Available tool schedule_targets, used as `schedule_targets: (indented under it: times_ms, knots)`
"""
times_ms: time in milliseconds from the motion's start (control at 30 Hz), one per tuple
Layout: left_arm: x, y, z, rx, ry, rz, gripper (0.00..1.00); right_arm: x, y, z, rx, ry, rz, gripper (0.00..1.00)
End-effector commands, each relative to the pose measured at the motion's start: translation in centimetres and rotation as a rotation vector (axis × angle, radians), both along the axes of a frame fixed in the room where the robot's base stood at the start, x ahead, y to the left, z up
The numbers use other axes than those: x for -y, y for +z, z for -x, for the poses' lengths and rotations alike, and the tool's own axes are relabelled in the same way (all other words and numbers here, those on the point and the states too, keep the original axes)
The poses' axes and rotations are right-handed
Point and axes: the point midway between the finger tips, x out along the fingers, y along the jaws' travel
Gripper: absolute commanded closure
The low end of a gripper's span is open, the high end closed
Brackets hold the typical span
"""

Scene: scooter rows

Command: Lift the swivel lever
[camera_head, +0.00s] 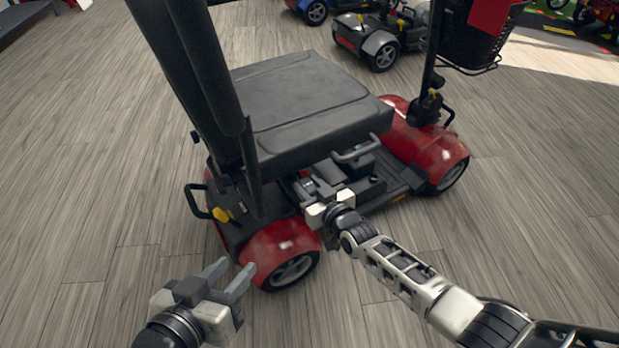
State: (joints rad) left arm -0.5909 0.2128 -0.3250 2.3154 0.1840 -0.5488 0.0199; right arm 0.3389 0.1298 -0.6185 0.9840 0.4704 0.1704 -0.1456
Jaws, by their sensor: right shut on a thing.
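A red mobility scooter (283,246) stands in the middle of the head view with a dark grey seat (300,108). My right gripper (312,184) reaches in from the right, just below the seat's near edge, and is shut. The swivel lever lies at its fingers, under the seat edge; the fingers and the shadow hide it, so its shape and angle cannot be told. My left gripper (231,272) is open and empty, low at the left, in front of the red rear wheel cover and apart from it.
A grey carry handle (357,150) sits right of my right gripper. The steering column (430,75) with a basket rises at right. Another scooter (378,42) stands behind. Wood floor is free at left and right.

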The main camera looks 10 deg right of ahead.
Motion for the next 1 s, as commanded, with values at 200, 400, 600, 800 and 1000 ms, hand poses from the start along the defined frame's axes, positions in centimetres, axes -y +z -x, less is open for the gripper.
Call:
schedule_targets:
  times_ms: [200,400,600,800,1000]
  knots:
    - [-0.6,-1.0,0.0,-0.085,0.008,-0.041,0.64,0.0,1.0,-0.1,-0.051,-0.001,0.023,1.0]
    - [-0.6,-1.3,0.0,-0.089,0.008,-0.043,0.64,0.0,0.8,-0.1,-0.053,-0.001,0.024,1.0]
    - [-0.6,-1.2,0.0,-0.089,0.008,-0.042,0.64,0.0,0.8,0.0,-0.052,0.0,0.023,0.45]
    - [-0.6,-1.2,0.0,-0.088,0.009,-0.042,0.64,0.0,0.8,0.0,-0.052,0.0,0.023,0.45]
    - [-0.6,-0.7,0.1,-0.093,0.007,-0.045,0.64,0.4,1.1,0.8,-0.055,-0.001,0.025,0.45]
